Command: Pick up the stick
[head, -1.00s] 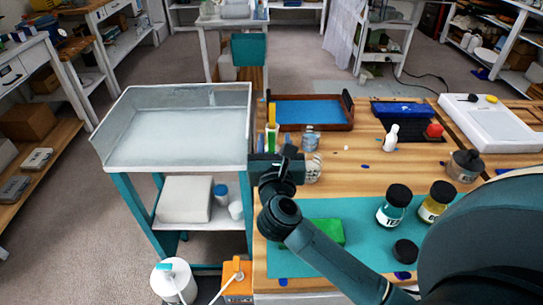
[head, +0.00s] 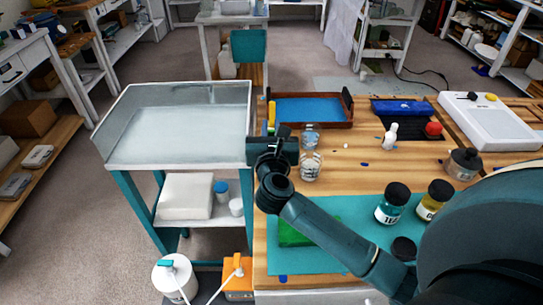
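A yellow upright stick-like item (head: 271,109) shows at the left edge of the wooden table, with a green one (head: 270,129) just below it. Their lower parts are hidden behind my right gripper. My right gripper (head: 274,142) is right in front of them in the head view, at the table's left edge. Its fingers are dark and turned away, so I cannot tell whether they are open, or whether they touch a stick. My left gripper is not in view.
A clear bottle (head: 309,138) and a glass cup (head: 311,168) stand just right of the gripper. A blue-lined wooden tray (head: 345,122) lies behind. A grey cart (head: 178,160) stands left. Labelled jars (head: 392,205) stand on the teal mat (head: 345,208).

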